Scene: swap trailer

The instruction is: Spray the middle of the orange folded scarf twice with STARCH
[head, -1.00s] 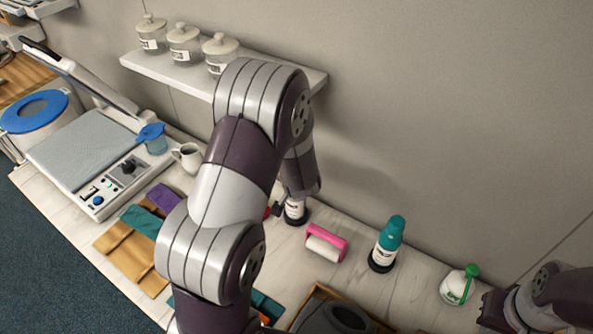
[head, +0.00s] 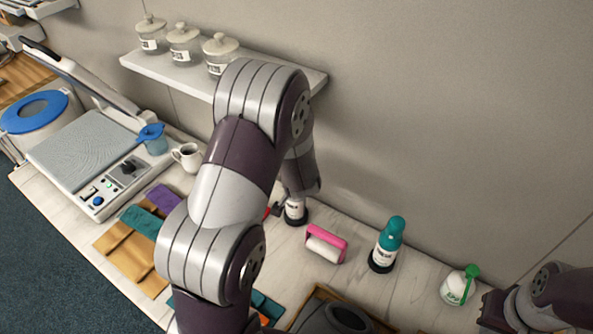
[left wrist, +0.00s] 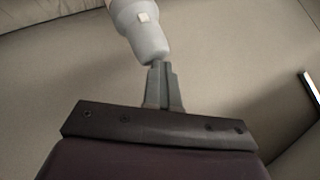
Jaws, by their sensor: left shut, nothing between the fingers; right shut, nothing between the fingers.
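An orange-tan folded piece (head: 125,255) lies on the counter at left; I cannot tell for sure whether it is the orange scarf. A teal folded cloth (head: 140,221) and a purple one (head: 163,197) lie by it. A bottle with a white label (head: 295,212) stands partly hidden behind my left forearm, a bit of red beside it. A teal-topped bottle (head: 387,245) stands at centre right; labels are unreadable. My left gripper, mostly hidden in the head view, is shut and empty in the left wrist view (left wrist: 162,85). My right gripper (head: 490,310) is shut, at lower right.
A pink-handled roller (head: 325,244) and a white bottle with a green top (head: 459,286) stand on the counter. A press (head: 85,150), a mug (head: 187,156) and a blue-lidded jug (head: 153,139) are at left. A wall shelf (head: 190,76) holds jars. A pale grey object (left wrist: 142,30) is beyond my left fingertips.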

